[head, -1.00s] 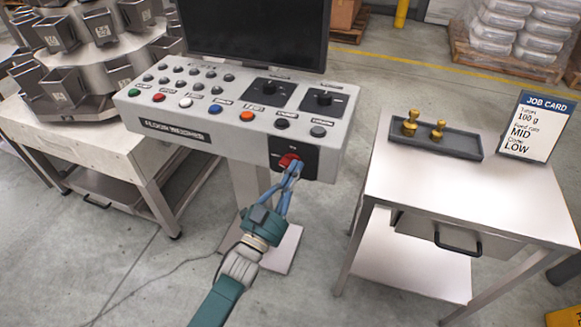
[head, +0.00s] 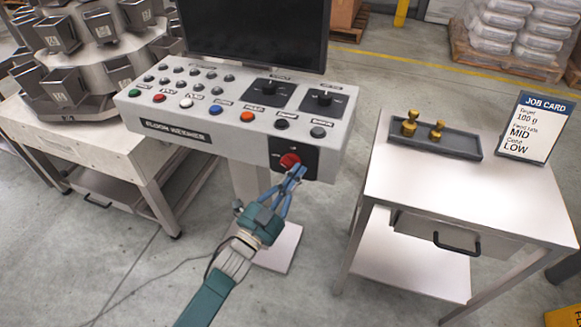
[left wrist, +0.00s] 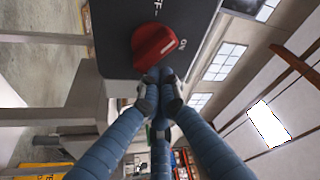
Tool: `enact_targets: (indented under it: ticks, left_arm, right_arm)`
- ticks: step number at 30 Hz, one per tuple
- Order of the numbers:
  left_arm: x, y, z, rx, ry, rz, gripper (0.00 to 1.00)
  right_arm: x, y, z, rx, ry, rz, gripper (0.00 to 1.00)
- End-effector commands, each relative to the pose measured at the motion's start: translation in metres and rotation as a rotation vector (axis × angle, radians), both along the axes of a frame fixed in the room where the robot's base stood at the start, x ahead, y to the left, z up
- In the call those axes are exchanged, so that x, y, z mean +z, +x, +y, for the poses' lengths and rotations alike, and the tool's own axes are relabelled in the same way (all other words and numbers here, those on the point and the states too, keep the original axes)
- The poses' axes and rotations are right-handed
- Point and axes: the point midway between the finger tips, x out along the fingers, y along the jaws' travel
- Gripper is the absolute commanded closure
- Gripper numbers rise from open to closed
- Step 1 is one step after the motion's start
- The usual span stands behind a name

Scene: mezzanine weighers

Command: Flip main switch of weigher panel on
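The weigher panel's main switch is a red rotary knob (head: 289,160) on a black plate at the lower right of the grey panel (head: 220,123). In the left wrist view the knob (left wrist: 152,46) shows large, with an OFF label above it and an ON label to its right. Its ridge slants toward the ON side. My left gripper (head: 300,172) is just in front of and to the right of the knob. Its blue fingertips (left wrist: 158,90) are together, with no object seen between them; contact with the knob cannot be told. My right gripper is not in view.
Several coloured buttons and two black dials (head: 270,87) sit on the panel top, below a dark monitor (head: 255,30). A side table (head: 410,180) at right bears a tray (head: 440,150) with brass weights and a job card (head: 536,127). Open floor lies between.

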Motion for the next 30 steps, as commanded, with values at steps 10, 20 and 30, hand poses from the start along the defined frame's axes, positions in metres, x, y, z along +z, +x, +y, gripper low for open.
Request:
enact_targets:
  ticks: [10, 20, 30]
  left_arm:
    - [-0.003, 0.0, 0.0, 0.0, 0.107, -0.033, 1.0]
    - [-0.005, 0.0, 0.0, 0.0, 0.209, -0.067, 1.0]
    - [-0.008, 0.0, -0.001, 0.0, 0.319, -0.103, 1.0]
  right_arm:
    - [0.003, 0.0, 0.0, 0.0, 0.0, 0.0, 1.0]
    - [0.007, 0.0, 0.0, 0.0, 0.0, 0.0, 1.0]
    - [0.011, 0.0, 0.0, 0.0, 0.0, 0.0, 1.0]
